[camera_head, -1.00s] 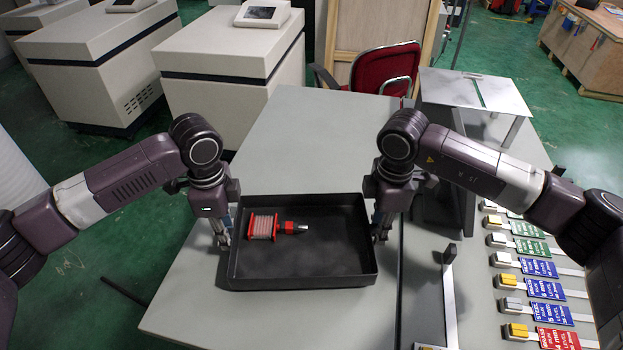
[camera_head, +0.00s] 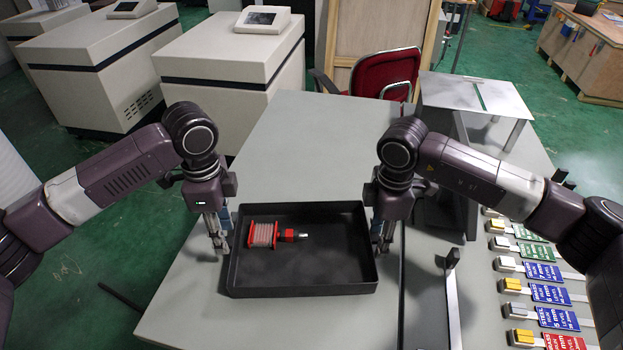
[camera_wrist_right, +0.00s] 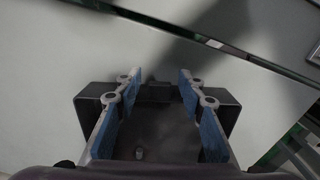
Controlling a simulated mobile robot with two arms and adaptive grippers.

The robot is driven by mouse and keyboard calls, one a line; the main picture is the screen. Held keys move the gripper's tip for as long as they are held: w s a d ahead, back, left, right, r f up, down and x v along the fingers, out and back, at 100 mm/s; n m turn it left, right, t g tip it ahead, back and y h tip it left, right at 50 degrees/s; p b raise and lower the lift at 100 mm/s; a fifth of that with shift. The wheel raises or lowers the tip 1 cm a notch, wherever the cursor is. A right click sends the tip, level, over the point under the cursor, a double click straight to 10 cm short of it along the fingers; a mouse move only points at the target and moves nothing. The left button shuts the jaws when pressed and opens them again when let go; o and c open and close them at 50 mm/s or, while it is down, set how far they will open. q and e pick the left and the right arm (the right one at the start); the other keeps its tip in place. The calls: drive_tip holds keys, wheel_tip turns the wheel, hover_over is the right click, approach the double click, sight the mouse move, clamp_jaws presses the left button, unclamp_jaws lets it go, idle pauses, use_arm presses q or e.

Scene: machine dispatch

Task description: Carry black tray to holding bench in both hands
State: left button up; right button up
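The black tray (camera_head: 305,291) rests on the grey table top in the head view. It holds a red-flanged spool (camera_head: 263,235) and a small red and silver part (camera_head: 290,235) near its left side. My left gripper (camera_head: 219,236) is at the tray's left wall, fingers pointing down, and looks open; whether it touches the wall is unclear. My right gripper (camera_head: 383,238) is at the right wall. In the right wrist view its blue-padded fingers (camera_wrist_right: 160,105) are spread apart, with part of the dark tray (camera_wrist_right: 160,125) below and between them.
The grey table (camera_head: 290,140) is clear behind the tray. To the right are a black upright (camera_head: 451,258), a raised metal plate (camera_head: 470,95) and a row of coloured labels (camera_head: 548,292). A red chair (camera_head: 385,75) and beige cabinets (camera_head: 235,65) stand behind.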

use_arm(q)
wheel_tip(320, 180, up, 8)
drive_tip(key=shift+r, duration=0.15)
use_arm(e)
wheel_tip(320, 180, up, 12)
idle(0.4)
use_arm(q)
drive_tip(key=shift+s, duration=0.1)
use_arm(e)
drive_tip(key=shift+f, duration=0.1)
